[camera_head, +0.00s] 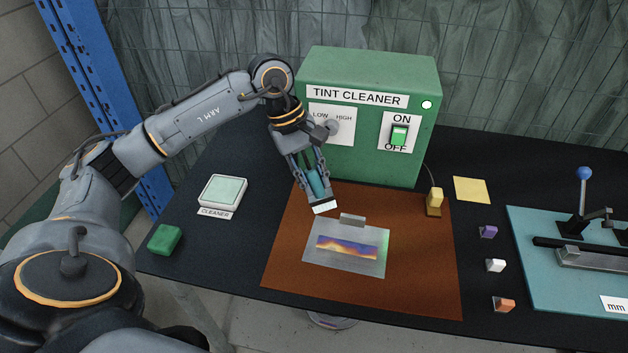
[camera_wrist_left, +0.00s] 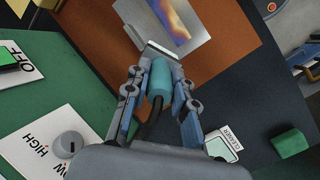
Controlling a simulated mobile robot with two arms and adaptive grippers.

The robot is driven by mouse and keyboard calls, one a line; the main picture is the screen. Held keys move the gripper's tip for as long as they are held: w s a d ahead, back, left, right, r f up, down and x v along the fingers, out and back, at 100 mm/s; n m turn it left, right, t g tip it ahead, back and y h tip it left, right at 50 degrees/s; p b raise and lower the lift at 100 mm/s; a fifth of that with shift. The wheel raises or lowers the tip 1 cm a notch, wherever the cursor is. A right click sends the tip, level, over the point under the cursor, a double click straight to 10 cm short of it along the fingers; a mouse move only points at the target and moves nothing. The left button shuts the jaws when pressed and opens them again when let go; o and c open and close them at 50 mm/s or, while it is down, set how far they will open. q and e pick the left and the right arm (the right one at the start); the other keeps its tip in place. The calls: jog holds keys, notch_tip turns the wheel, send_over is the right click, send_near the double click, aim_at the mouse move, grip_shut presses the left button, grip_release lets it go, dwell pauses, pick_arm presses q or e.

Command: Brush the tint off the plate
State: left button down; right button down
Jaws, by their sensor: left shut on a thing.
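The grey metal plate (camera_head: 350,268) lies on the brown mat (camera_head: 420,285). A band of orange, yellow and purple tint (camera_head: 346,247) runs across it, also visible in the left wrist view (camera_wrist_left: 172,18). My left gripper (camera_head: 318,184) is shut on the teal handle of a brush (camera_head: 317,181), which also shows between the fingers in the left wrist view (camera_wrist_left: 160,78). The brush's white head (camera_head: 325,207) points down near the plate's upper left edge, apart from the tint. Whether it touches the mat is unclear. My right gripper is out of view.
The green tint cleaner box (camera_head: 360,75) stands behind the mat, with a green ON/OFF switch (camera_head: 398,135) and a LOW/HIGH knob (camera_head: 332,127). A grey block (camera_head: 352,220) sits at the plate's back edge. A cleaner pad (camera_head: 223,190) and green block (camera_head: 164,240) lie left.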

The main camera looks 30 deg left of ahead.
pick_arm(q)
jog(key=shift+d+r+p, duration=0.1)
jog(key=shift+r+p, duration=0.2)
jog(key=shift+r, duration=0.65)
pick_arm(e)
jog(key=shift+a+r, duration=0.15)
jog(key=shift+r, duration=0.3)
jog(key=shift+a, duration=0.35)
